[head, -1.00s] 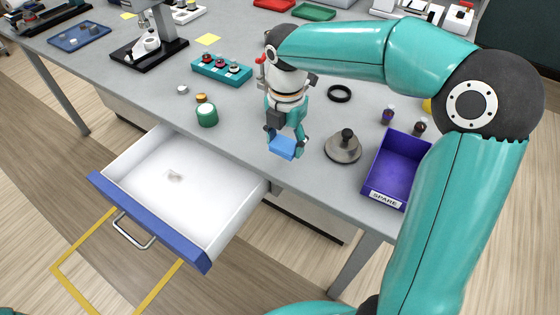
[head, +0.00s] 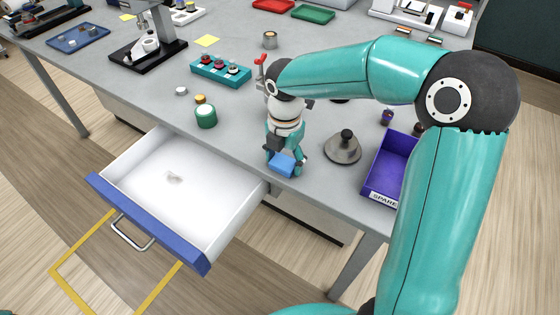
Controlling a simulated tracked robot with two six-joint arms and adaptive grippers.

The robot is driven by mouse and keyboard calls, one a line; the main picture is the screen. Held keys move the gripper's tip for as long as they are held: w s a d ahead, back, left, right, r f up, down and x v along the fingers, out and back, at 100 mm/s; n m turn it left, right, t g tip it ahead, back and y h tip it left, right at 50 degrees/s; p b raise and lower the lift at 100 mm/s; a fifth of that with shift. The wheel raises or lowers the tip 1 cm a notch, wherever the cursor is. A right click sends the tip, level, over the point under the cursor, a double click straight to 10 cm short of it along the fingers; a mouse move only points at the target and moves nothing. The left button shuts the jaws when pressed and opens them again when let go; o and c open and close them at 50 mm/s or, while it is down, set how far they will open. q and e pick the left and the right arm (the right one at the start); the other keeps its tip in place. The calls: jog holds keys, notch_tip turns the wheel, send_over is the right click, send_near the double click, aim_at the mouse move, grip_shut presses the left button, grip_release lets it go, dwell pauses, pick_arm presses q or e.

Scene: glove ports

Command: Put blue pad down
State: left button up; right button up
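The blue pad (head: 282,166) is a small bright blue block at the front edge of the grey bench (head: 325,116). My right gripper (head: 285,160) points down and is shut on the pad, with a finger at either side of it. The pad's underside is hidden, so I cannot tell whether it touches the bench or hangs just above it. My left gripper is not in the head view.
An open white drawer (head: 223,219) with a blue front is left of the gripper. A grey metal disc with a black knob (head: 344,147) and a purple SPARE bin (head: 372,185) are to the right. A green jar (head: 205,116) stands left of the gripper.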

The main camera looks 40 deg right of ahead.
aim_at(284, 161)
jog(key=shift+o, duration=1)
jog(key=shift+r, duration=0.1)
notch_tip(284, 161, up, 12)
jog(key=p, duration=0.1)
jog(key=shift+r, duration=0.1)
